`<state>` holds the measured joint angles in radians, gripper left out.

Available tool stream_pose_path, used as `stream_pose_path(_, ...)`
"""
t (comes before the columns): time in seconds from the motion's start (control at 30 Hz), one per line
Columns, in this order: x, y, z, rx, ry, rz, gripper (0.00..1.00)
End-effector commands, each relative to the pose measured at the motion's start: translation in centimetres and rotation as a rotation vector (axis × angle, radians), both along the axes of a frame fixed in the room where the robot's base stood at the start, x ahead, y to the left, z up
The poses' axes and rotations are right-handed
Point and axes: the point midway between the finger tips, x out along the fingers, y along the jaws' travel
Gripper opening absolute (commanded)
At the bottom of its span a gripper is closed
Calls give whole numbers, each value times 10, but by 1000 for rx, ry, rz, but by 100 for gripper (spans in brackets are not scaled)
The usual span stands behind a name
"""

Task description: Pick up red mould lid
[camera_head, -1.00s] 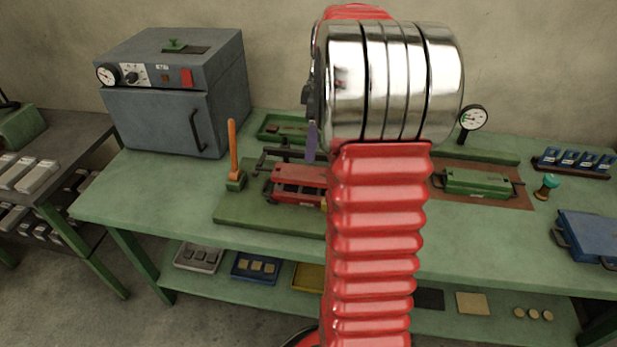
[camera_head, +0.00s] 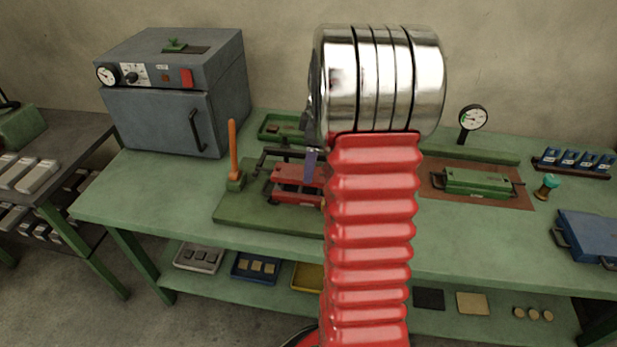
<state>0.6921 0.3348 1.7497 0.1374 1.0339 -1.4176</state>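The red mould lid (camera_head: 292,192) is part of a red block with a dark frame and handles on the green base plate (camera_head: 245,218), left of centre on the bench. My red arm hides its right side. Of my gripper, one purple-grey finger (camera_head: 311,164) shows at the arm's left edge. In the picture it overlaps the upper part of the red mould. I cannot tell whether it touches the lid. The other finger is hidden behind my arm, so the opening does not show.
An orange lever (camera_head: 234,153) stands upright left of the mould. A grey oven (camera_head: 160,120) stands at the back left. A green mould (camera_head: 477,182), a dial gauge (camera_head: 473,117) and a blue case (camera_head: 590,237) are to the right.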

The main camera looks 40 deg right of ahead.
Motion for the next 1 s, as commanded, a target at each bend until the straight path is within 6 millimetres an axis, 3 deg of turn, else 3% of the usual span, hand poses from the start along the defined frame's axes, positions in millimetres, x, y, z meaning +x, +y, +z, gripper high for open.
stream_pose_path(0.1,-1,1,-18,2,3,0,73)
stream_pose_path(0.27,1,2,-31,1,1,0,73)
stream_pose_path(0.8,1,2,-32,0,0,0,73)
stream_pose_path(1.0,1,2,-32,0,0,0,61)
